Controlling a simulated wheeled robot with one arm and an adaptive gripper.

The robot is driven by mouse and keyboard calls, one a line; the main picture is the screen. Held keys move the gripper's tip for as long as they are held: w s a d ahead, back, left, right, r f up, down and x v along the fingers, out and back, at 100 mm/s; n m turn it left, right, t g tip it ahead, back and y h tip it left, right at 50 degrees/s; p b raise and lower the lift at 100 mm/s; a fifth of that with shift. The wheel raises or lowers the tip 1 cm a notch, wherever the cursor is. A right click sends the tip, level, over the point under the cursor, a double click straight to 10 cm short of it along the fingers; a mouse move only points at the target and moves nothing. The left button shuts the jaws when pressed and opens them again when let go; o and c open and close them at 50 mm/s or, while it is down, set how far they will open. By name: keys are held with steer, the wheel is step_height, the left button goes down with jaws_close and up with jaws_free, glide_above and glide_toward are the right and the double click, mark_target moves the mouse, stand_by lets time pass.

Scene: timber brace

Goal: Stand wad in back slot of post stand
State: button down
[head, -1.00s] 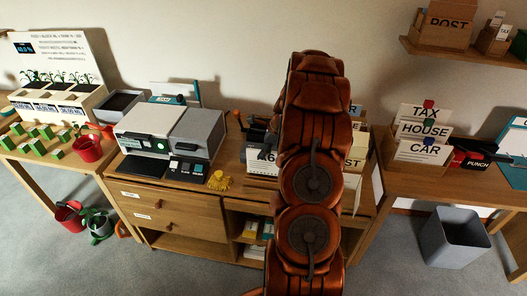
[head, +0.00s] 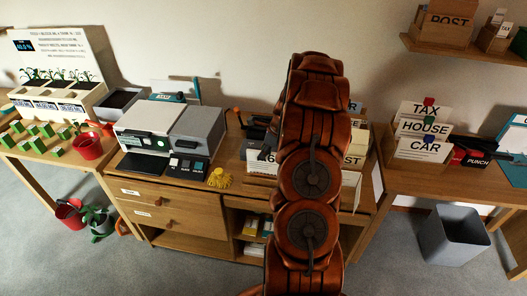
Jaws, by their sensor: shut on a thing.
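My orange-brown arm stands upright in the middle of the head view and covers much of the desk behind it. My gripper is hidden behind the arm, and so is anything in it. I cannot see the wad. A stand with a partly covered label ending in "ST" (head: 356,161) shows just right of my arm on the middle desk; it appears to be the post stand. Cards with dark lettering rise behind that label. Its slots and left part are hidden by my arm.
A grey-white machine (head: 170,131) and a yellow brush-like thing (head: 220,178) are left of my arm. TAX, HOUSE and CAR cards (head: 422,128) stand on the right desk beside a punch (head: 470,155). A grey bin (head: 452,235) stands on the floor.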

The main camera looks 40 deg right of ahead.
steer(key=shift+f, duration=1.05)
steer(key=c, duration=1.1)
jaws_free()
steer(key=shift+o, duration=0.3)
steer(key=o, duration=0.4)
steer(key=shift+o, duration=0.2)
steer(key=shift+r, duration=0.1)
